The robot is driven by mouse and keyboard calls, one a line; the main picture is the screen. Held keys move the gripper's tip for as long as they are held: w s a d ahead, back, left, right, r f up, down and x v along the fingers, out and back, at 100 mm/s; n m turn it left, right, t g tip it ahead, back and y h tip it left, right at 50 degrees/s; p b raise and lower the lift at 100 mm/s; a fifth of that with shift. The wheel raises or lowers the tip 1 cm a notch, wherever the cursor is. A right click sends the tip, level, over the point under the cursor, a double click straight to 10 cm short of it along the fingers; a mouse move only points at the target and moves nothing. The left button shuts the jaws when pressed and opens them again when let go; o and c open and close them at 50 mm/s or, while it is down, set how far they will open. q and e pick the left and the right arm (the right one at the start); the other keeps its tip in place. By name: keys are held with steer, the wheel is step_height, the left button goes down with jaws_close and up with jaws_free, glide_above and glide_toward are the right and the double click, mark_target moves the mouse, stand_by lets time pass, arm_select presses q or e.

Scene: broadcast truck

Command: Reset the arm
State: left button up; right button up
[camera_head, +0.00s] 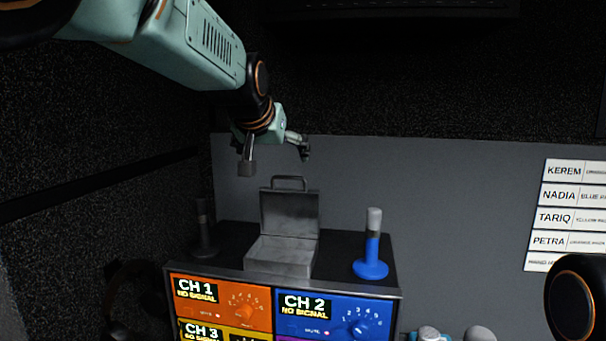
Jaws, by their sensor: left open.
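My left gripper (276,162) hangs from the left arm, which comes in from the upper left. Its two fingers are spread apart and nothing is between them. It is above and behind the open grey metal box (281,257), apart from the box's raised lid and handle. My right gripper does not show. A round dark part at the lower right edge may be part of my right arm.
The box stands on a console (348,285) with coloured channel panels. A blue post (372,248) stands on the right and a dark post (204,230) on the left. A name board (568,215) is on the grey back wall. Light-coloured objects sit at the bottom right.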

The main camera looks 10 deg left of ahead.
arm_select(q)
steer(key=x, duration=1.2)
steer(key=shift+s, duration=0.1)
